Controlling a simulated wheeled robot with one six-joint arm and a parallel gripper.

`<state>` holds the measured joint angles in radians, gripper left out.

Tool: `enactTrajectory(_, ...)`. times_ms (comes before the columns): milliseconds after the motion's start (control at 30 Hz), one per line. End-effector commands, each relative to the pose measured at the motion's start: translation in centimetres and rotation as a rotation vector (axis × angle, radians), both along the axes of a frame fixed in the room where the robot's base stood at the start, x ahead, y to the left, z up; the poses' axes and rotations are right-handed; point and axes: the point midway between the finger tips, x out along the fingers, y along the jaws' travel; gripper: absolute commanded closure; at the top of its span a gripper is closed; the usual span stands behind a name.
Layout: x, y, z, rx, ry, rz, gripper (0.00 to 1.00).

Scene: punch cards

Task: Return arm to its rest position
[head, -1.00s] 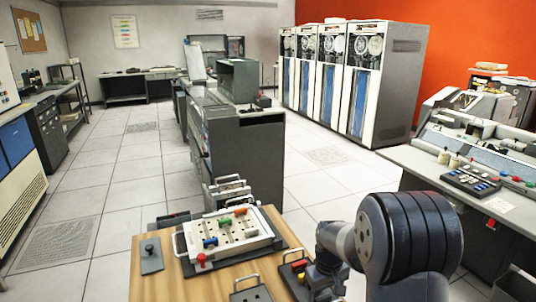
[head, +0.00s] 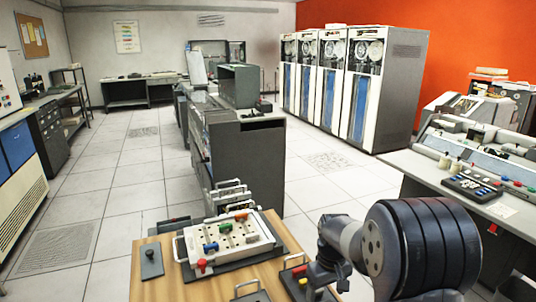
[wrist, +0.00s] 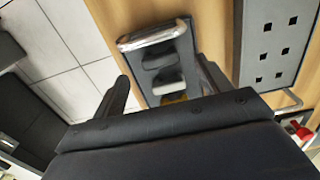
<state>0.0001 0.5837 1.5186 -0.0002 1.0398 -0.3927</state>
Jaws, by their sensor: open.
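My arm is folded low at the lower right of the head view. In the wrist view my gripper (wrist: 165,75) is open, with its two dark fingers apart and nothing held between them. It is over the wooden tabletop. A dark plate with a metal handle (wrist: 155,35) shows beyond and between the fingers; dark, pale and yellow parts lie on it. In the head view the gripper end is partly hidden by my own wrist.
A white board with coloured plugs (head: 228,240) lies on the wooden table (head: 160,285). A grey cabinet (head: 245,165) stands behind the table. A console desk (head: 475,190) stands at right. Floor at left is clear.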

Motion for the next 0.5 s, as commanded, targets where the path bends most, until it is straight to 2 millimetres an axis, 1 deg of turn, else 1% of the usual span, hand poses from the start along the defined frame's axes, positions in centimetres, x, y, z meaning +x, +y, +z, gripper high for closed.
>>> enactTrajectory(33,0.1,0.0,1.1,0.0,-0.005,0.0,0.27)
enactTrajectory(333,0.1,0.0,7.1,0.0,-0.004,0.0,0.27)
enactTrajectory(367,0.0,0.0,6.6,0.0,0.002,0.0,0.27)
enactTrajectory(400,-0.1,0.0,5.4,0.0,0.008,0.0,0.27)
enactTrajectory(500,-0.1,0.0,3.3,0.0,0.007,0.0,0.27)
